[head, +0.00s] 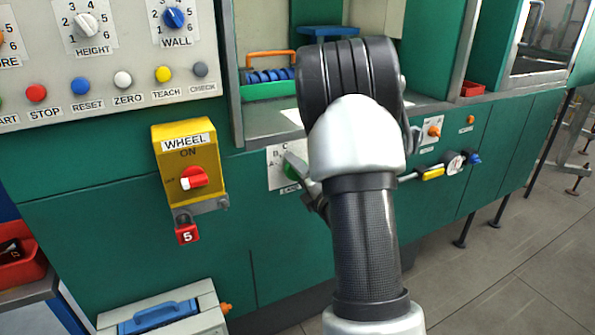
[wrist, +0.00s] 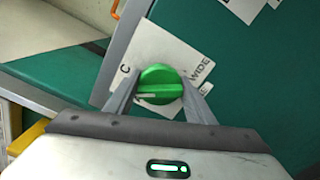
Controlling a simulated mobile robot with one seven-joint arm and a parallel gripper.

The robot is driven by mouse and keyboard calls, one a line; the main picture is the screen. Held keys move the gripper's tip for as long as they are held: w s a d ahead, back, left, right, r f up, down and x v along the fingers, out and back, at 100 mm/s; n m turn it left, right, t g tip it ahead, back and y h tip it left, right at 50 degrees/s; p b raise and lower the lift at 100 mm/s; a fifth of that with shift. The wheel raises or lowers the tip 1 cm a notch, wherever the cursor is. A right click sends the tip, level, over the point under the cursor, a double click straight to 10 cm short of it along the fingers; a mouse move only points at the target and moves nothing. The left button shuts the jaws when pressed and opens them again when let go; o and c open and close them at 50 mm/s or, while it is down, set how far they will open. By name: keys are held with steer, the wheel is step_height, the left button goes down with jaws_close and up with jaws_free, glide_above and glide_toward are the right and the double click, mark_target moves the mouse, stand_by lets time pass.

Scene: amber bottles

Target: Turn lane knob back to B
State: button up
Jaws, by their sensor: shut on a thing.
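The lane knob (wrist: 160,78) is a green round knob with a raised grip bar and a white mark at the bar's left end in the wrist view. My gripper (wrist: 160,95) has one finger on each side of it and is shut on it. The knob's white plate (wrist: 165,46) shows a C upper left of the knob and the word WIDE at its right; the other letters are hidden.
A yellow WHEEL box (head: 189,162) with a red switch is left of the lane plate. A panel (head: 110,50) with knobs and several coloured buttons is at upper left. A yellow-handled lever (head: 432,173) and a blue knob (head: 473,158) are to the right.

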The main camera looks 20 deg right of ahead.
steer(key=shift+n, duration=1)
steer(key=o, duration=1)
steer(key=shift+o, duration=0.2)
steer(key=shift+s, duration=0.15)
